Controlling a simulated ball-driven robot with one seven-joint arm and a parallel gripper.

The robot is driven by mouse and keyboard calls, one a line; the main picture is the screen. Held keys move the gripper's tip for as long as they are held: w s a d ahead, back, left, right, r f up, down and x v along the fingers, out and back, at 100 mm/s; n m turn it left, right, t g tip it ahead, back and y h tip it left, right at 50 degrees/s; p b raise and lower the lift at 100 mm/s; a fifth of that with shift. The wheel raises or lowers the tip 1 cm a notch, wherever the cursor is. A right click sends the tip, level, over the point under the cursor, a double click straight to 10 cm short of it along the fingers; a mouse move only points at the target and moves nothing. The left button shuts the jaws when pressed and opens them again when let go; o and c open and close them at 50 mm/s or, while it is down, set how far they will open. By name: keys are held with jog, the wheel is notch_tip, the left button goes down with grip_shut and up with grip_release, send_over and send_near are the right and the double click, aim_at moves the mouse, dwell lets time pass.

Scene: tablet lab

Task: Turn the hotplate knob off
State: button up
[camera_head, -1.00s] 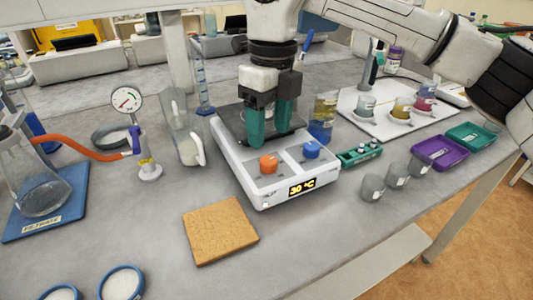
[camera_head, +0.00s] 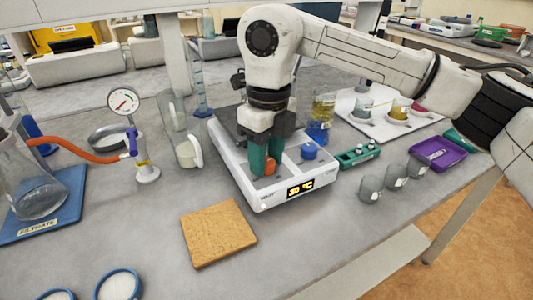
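The white hotplate (camera_head: 263,201) stands mid-bench, with a dark top plate at the back and a front display (camera_head: 301,188) reading 30 °C. Its orange knob (camera_head: 270,166) is on the left of the control panel, its blue knob (camera_head: 309,151) on the right. My gripper (camera_head: 266,167) points down at the orange knob, with its green fingers on either side of it. The fingers partly hide the knob. Whether they touch it, I cannot tell.
A cork mat (camera_head: 217,233) lies in front of the hotplate. A green rack (camera_head: 359,155) and several small beakers (camera_head: 395,175) stand to its right. A glass pitcher (camera_head: 188,150) is close on the left, and a beaker of yellow liquid (camera_head: 322,107) behind right.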

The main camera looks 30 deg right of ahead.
jog(key=c, duration=0.6)
jog(key=shift+n, duration=0.3)
jog(key=n, duration=0.4)
jog(key=n+p, duration=0.1)
jog(key=n, duration=0.2)
jog(key=shift+n, duration=0.4)
jog(key=n, duration=0.4)
jog(key=shift+a+r+p, duration=0.1)
jog(key=shift+p, duration=0.3)
jog(key=shift+n, duration=1.7)
jog(key=shift+p, duration=0.3)
